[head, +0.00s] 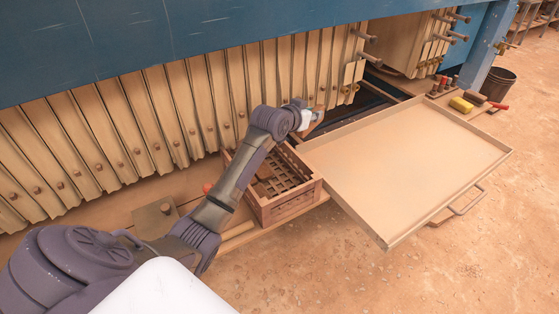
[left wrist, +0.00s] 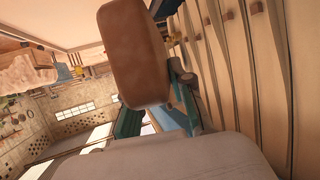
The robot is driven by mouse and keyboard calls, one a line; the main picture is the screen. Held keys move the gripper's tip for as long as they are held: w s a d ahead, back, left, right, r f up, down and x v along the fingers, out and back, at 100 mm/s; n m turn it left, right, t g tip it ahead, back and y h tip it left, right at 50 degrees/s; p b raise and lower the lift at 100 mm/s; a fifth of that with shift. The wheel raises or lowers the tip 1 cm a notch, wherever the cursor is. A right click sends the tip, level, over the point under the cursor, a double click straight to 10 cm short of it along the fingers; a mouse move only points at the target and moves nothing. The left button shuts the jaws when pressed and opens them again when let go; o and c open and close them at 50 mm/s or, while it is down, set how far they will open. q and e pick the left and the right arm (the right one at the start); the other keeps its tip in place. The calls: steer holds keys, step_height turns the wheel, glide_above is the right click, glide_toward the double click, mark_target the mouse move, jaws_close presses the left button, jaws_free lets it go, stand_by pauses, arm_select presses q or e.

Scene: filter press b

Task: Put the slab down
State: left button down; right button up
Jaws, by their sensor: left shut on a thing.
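My left gripper (head: 308,117) is shut on a brown slab (head: 317,123), above the far side of the crate and close to the filter plates. The slab is small and partly hidden by the gripper in the head view. In the left wrist view the slab (left wrist: 136,52) is large, reddish brown, with rounded edges, and a gripper finger (left wrist: 183,95) shows beside it. A wooden crate (head: 290,207) with a slatted inside stands below the arm. A wide beige tray (head: 410,160) with a low rim lies to the right. My right gripper is not in view.
A row of cloth-covered filter plates (head: 130,125) stands behind, under a blue beam (head: 200,40). Past the tray are a yellow block (head: 461,104), a red-handled tool (head: 498,105) and a dark bin (head: 497,84). The tray's surface is bare.

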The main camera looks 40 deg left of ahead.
arm_select(q)
steer(key=s+a+f+p, duration=0.1)
steer(key=s+f+p, duration=0.1)
steer(key=s+f, duration=0.7)
steer(key=shift+s+a+f+p, duration=0.15)
steer(key=shift+a+p, duration=0.15)
steer(key=shift+p, duration=0.05)
steer(key=shift+f+b, duration=0.3)
steer(key=shift+f, duration=0.3)
steer(key=c, duration=1)
jaws_free()
steer(key=v, duration=0.8)
steer(key=r+v, duration=0.1)
steer(key=v, duration=0.3)
steer(key=shift+s, duration=0.1)
